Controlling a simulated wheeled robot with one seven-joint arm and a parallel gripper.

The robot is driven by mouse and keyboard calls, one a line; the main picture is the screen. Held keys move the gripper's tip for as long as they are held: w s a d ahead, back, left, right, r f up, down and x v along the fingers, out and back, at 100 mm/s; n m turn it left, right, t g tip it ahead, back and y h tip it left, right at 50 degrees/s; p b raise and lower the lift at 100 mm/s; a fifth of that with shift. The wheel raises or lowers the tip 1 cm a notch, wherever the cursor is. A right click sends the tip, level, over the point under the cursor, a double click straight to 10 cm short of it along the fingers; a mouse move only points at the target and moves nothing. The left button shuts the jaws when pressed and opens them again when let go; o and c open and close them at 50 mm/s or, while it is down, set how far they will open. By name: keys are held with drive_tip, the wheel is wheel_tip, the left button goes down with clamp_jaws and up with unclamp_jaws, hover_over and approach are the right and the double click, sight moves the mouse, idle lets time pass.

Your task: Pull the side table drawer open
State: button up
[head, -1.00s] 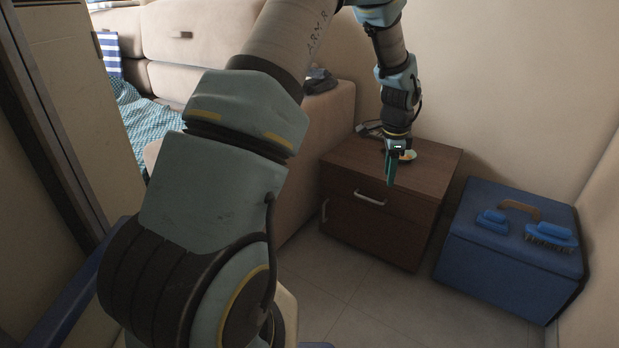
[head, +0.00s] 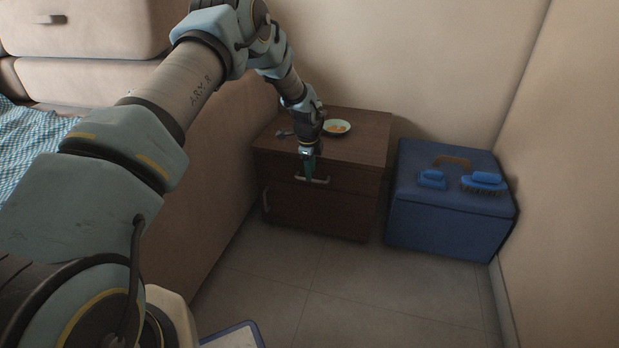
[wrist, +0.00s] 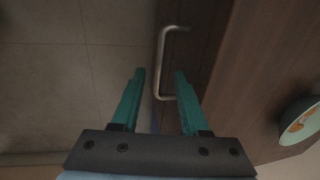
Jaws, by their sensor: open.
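The brown wooden side table (head: 362,149) stands against the wall in the head view. Its drawer (head: 350,184) looks shut, with a pale metal bar handle (head: 322,181) across the front. My gripper (head: 309,176) points down at the drawer front, right by the handle. In the wrist view the handle (wrist: 166,62) runs from above down to the tips of my gripper (wrist: 159,78). The two teal fingers are apart, and the handle's near end lies between the tips. I cannot tell if a finger touches it.
A plate with food (head: 337,127) sits on the table top. A blue box (head: 445,222) with brushes (head: 483,182) stands to the right. The tiled floor (head: 330,275) in front of the table is clear.

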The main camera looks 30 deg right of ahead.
drive_tip(key=shift+w+d+f, duration=0.1)
drive_tip(key=shift+f, duration=0.55)
drive_tip(key=shift+w+d+f, duration=0.1)
drive_tip(key=shift+f, duration=0.5)
drive_tip(key=shift+c, duration=0.4)
clamp_jaws()
